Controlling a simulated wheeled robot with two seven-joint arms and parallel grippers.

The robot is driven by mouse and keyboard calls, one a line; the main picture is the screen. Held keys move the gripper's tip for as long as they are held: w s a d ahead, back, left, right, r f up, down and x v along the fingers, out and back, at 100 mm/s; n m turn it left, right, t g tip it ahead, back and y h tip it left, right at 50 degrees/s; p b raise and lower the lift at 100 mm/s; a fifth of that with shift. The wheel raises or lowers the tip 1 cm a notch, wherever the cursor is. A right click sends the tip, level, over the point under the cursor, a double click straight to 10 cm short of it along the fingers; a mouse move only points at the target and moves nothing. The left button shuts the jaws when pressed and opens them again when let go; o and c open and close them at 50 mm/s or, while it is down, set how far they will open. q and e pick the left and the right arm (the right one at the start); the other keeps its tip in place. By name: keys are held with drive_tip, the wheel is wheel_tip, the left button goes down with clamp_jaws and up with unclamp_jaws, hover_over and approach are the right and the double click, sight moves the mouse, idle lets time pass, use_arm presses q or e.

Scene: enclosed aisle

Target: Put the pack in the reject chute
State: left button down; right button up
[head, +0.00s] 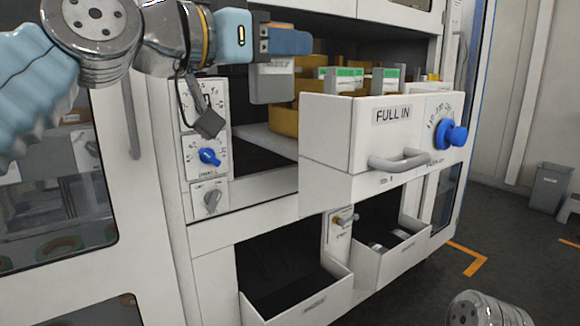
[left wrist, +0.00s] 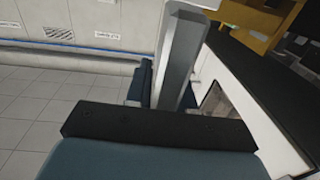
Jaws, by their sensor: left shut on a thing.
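My left gripper (head: 284,42) reaches in from the upper left, in front of the machine's upper opening. In the left wrist view the grey pack (left wrist: 180,60) stands up between the dark-and-blue fingers. Two open-topped white bins, a left one (head: 313,300) and a right one (head: 402,258), stick out low on the machine. Their labels are too small to read, so I cannot tell which is the reject chute. My right gripper is not in view.
The FULL IN drawer (head: 330,135) stands pulled out, with green-and-white boxes (head: 345,78) in it and a grey handle (head: 400,160). A panel with a blue knob (head: 209,156) is left of the opening. A yellow part (head: 284,121) is inside.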

use_arm(q)
drive_tip(key=w+a+f+n+t+y, duration=0.2)
drive_tip(key=w+a+f+n+y, duration=0.1)
drive_tip(key=f, duration=1.5)
drive_tip(key=w+a+f+n+t+y, duration=0.2)
drive_tip(key=w+a+f+y, duration=0.4)
drive_tip(key=f, duration=1.3)
drive_tip(key=w+a+f+n+t+y, duration=0.2)
drive_tip(key=w+a+f+n+y, duration=0.2)
drive_tip(key=f, duration=1.5)
drive_tip(key=w+a+n, duration=0.1)
drive_tip(key=w+a, duration=0.2)
drive_tip(key=a, duration=0.3)
drive_tip(key=shift+a+y, duration=0.35)
drive_tip(key=shift+y, duration=0.05)
drive_tip(key=shift+d, duration=0.1)
